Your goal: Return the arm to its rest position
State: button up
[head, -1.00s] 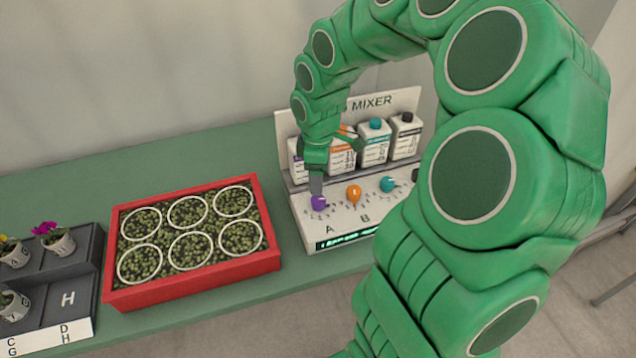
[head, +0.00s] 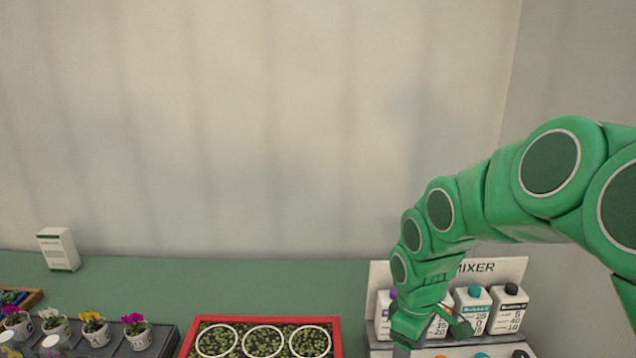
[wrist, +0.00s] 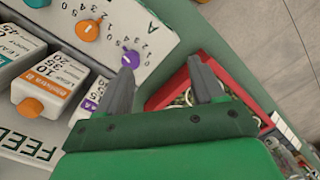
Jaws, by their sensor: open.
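My green arm comes in from the right in the head view. My gripper (head: 403,347) hangs in front of the bottles at the left end of the mixer (head: 480,268); its fingertips are cut off by the picture's lower edge. In the wrist view my gripper (wrist: 164,66) is open, with its two fingers apart and nothing between them. A purple knob (wrist: 131,60) on the mixer panel shows right at one fingertip; I cannot tell whether they touch. An orange knob (wrist: 87,31) is farther along the panel.
White bottles (head: 473,307) stand in the mixer's rack. A red tray (head: 337,330) of seedlings is left of it, then a dark rack (head: 165,340) with potted flowers. A white box (head: 58,248) stands at the back left. The back middle of the green bench (head: 230,285) is clear.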

jog(key=s+a+r+m, duration=0.1)
jog(key=s+r+m, duration=0.1)
jog(key=s, duration=0.5)
jog(key=s+r+m, duration=0.1)
jog(key=s+m, duration=0.3)
jog(key=s, duration=0.4)
jog(key=s+a+r+m+g, duration=0.1)
jog(key=s+r+m, duration=0.1)
jog(key=s+m, duration=0.2)
jog(key=s, duration=0.3)
jog(key=shift+s+a+r, duration=0.15)
jog(key=shift+a+r, duration=0.15)
jog(key=shift+a, duration=0.05)
